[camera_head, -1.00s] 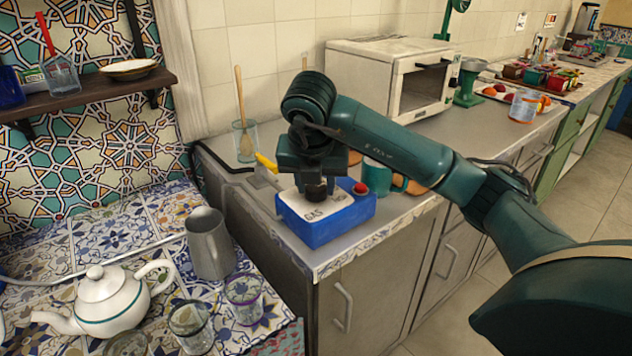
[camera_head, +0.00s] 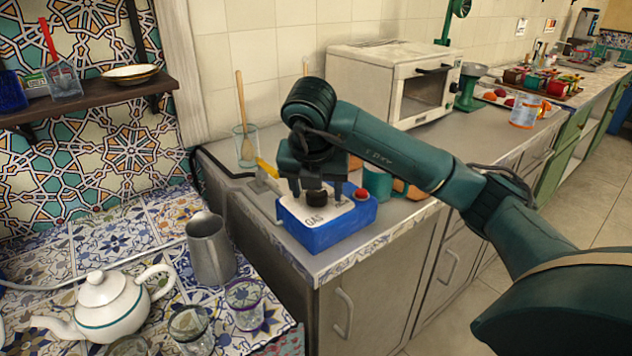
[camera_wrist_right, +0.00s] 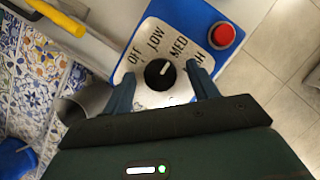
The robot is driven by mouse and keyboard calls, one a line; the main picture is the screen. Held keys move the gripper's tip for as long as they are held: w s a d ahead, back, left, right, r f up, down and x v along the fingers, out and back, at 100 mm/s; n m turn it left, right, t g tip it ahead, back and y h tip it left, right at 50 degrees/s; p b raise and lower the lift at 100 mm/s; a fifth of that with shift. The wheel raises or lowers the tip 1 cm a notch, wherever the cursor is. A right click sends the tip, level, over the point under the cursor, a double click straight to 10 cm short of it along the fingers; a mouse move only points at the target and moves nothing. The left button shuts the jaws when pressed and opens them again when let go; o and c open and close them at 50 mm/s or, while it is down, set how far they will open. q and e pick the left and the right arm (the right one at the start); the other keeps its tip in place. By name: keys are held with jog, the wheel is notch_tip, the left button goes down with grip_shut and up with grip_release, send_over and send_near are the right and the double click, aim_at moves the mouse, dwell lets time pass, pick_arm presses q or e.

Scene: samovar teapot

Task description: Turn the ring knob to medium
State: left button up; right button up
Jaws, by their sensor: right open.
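The blue gas box (camera_head: 337,234) has a white top plate marked GAS and a black ring knob (camera_head: 317,198). In the right wrist view the knob (camera_wrist_right: 158,76) sits among the labels OFF, LOW, MED and a partly hidden one ending in H. Its white pointer mark is directed up and right, between LOW and MED. My right gripper (camera_head: 317,192) is over the box, its fingers apart on either side of the knob. In the wrist view the open fingers (camera_wrist_right: 160,72) flank the knob with gaps visible. My left gripper is not in view.
A red button (camera_head: 362,193) is on the box's right corner. A yellow-handled tool (camera_head: 267,167) lies behind it, a green mug (camera_head: 377,182) to its right. A metal pitcher (camera_head: 211,250) and white teapot (camera_head: 110,304) stand on the tiled counter at left.

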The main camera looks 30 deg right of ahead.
jog(key=shift+r, duration=0.35)
pick_arm(q)
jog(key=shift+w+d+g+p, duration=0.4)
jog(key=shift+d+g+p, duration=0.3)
jog(key=shift+p, duration=1.75)
pick_arm(e)
jog(key=v, duration=1.2)
jog(key=shift+s+r, duration=0.15)
jog(key=shift+s, duration=0.05)
jog(key=shift+a, duration=0.1)
jog(key=shift+c, duration=0.2)
